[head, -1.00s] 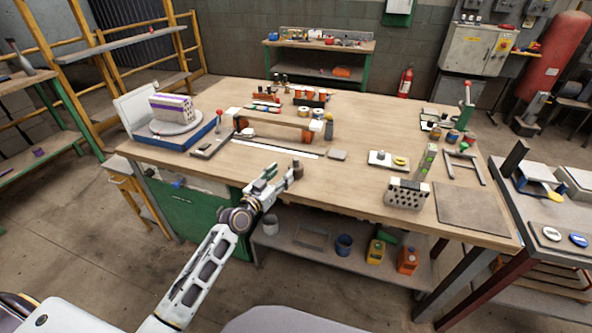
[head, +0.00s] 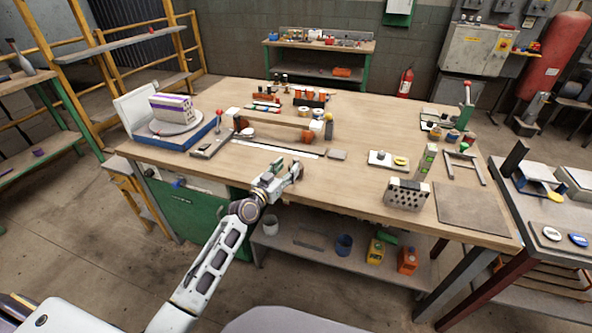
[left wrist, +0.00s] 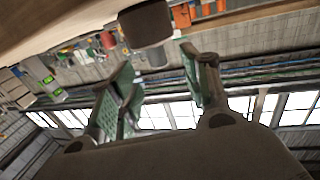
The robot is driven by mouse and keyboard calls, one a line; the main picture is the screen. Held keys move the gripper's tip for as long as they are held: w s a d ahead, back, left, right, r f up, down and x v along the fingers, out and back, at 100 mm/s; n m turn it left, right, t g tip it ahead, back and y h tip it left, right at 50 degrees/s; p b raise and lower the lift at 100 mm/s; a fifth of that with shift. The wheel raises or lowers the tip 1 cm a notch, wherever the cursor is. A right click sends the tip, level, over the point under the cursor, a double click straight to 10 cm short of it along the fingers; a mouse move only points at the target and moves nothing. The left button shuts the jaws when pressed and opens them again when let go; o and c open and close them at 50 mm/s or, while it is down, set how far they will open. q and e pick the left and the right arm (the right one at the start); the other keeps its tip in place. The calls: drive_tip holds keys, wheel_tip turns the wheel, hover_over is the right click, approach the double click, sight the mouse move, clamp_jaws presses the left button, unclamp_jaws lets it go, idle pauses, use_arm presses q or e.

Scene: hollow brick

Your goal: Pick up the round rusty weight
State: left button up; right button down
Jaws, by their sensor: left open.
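The round rusty weight (left wrist: 146,23) shows in the left wrist view as a dark brown, short cylinder at the top, against the wooden table surface. It lies beyond the fingertips, roughly in line with the gap between them, and is not gripped. My left gripper (left wrist: 157,62) is open and empty, with two green-padded fingers spread apart. In the head view my left gripper (head: 283,172) is at the front edge of the workbench (head: 350,182), and I cannot make out the weight there, where the fingers cover its place. My right gripper is not in view.
A flat grey block (head: 337,155) and a long light ruler-like strip (head: 276,149) lie behind the gripper. A perforated hollow brick (head: 406,194) stands to the right. A blue turntable stand (head: 190,142) is at the left. The bench top between gripper and brick is clear.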

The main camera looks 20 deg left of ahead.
sight(294, 160)
use_arm(q)
drive_tip(key=shift+r+x, duration=0.2)
drive_tip(key=shift+x, duration=2.3)
drive_tip(key=shift+d, duration=0.1)
drive_tip(key=shift+c, duration=0.4)
clamp_jaws()
drive_tip(key=shift+r, duration=0.2)
